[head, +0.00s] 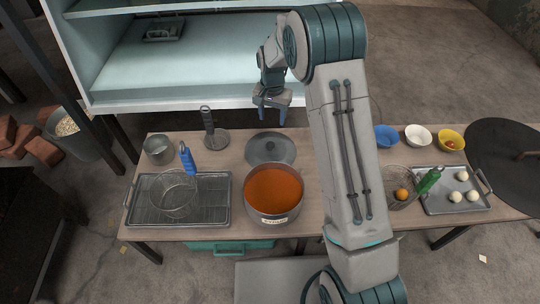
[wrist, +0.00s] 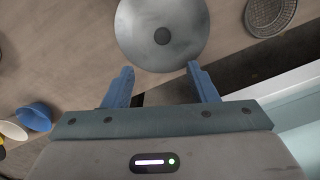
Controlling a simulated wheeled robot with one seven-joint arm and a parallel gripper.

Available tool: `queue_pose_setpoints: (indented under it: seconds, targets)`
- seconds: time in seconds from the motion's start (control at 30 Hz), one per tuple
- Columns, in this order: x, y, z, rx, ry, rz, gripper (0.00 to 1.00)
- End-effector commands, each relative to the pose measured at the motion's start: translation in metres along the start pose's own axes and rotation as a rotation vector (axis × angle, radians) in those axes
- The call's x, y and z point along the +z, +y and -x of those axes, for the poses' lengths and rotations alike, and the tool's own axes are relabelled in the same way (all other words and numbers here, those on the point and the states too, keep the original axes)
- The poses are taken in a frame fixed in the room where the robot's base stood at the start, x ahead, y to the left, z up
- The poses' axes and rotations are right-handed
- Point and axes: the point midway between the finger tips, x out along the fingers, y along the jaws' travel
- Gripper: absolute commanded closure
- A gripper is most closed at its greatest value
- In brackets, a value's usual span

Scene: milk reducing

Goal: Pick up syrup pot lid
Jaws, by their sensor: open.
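The syrup pot lid (head: 270,150) is a round grey metal lid with a dark centre knob. It lies on the table just behind the pot of orange-brown syrup (head: 273,191), which has a label on its front. In the wrist view the lid (wrist: 162,30) is ahead of my fingertips, its knob (wrist: 162,36) roughly centred between them. My gripper (head: 270,112) hangs above the back edge of the table, near the lid and apart from it. Its two blue fingers (wrist: 160,80) are spread with nothing between them.
A masher-like tool (head: 215,138) stands left of the lid. A strainer (head: 175,193) sits on a rack tray (head: 220,208) at left. Bowls (head: 417,136) and a tray of white balls (head: 436,208) are at right. A pale cabinet (head: 95,98) stands behind the table, close to my gripper.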

Motion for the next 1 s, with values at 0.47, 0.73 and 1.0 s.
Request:
queue_pose_setpoints:
  seconds: [0.47,0.73,1.0]
  targets:
    - [0.000,0.000,-0.080,0.001,-0.001,0.000,0.47]
    - [0.001,-0.002,-0.096,0.001,-0.002,0.000,0.47]
    - [0.001,-0.005,-0.132,0.001,-0.002,-0.001,0.47]
